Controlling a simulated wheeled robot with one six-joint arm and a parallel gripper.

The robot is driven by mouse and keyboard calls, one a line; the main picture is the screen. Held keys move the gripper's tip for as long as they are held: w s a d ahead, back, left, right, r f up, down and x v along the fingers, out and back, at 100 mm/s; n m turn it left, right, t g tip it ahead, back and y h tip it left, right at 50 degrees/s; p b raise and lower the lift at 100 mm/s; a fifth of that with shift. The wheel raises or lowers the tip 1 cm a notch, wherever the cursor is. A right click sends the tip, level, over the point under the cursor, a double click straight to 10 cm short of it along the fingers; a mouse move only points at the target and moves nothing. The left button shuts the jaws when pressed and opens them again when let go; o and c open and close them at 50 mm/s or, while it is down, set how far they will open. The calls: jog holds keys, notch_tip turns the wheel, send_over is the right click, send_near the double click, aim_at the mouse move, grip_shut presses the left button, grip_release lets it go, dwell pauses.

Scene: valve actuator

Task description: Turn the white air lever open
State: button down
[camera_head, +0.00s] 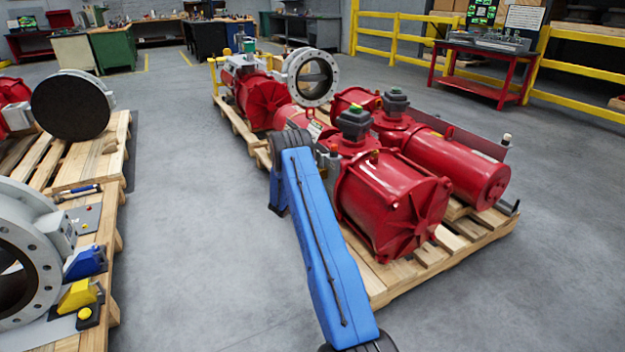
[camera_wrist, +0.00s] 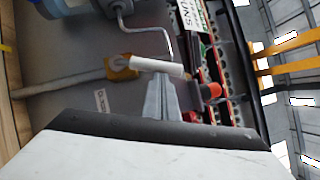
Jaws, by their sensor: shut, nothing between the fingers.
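In the wrist view, the white air lever (camera_wrist: 157,66) points right from a yellow-orange valve body (camera_wrist: 121,68), which sits on a grey pipe (camera_wrist: 65,84). My gripper (camera_wrist: 160,78) is shut with nothing between its fingers. Its fingertips are at the lower edge of the lever, near the middle of its length. I cannot tell whether they touch it. In the head view, my blue arm reaches toward the red actuators, and the lever and my gripper are hidden.
A bent metal tube (camera_wrist: 148,28) runs just above the lever. An orange-red knob (camera_wrist: 210,90) and a perforated rail stand to the right. In the head view, red actuators (camera_head: 392,200) crowd a wooden pallet (camera_head: 375,283). The grey floor between the pallets is clear.

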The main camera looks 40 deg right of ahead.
jog(key=shift+w+d+r+n+y, duration=0.3)
jog(key=shift+w+r+n+y, duration=0.2)
jog(key=shift+w+r+n, duration=0.4)
jog(key=shift+w, duration=0.1)
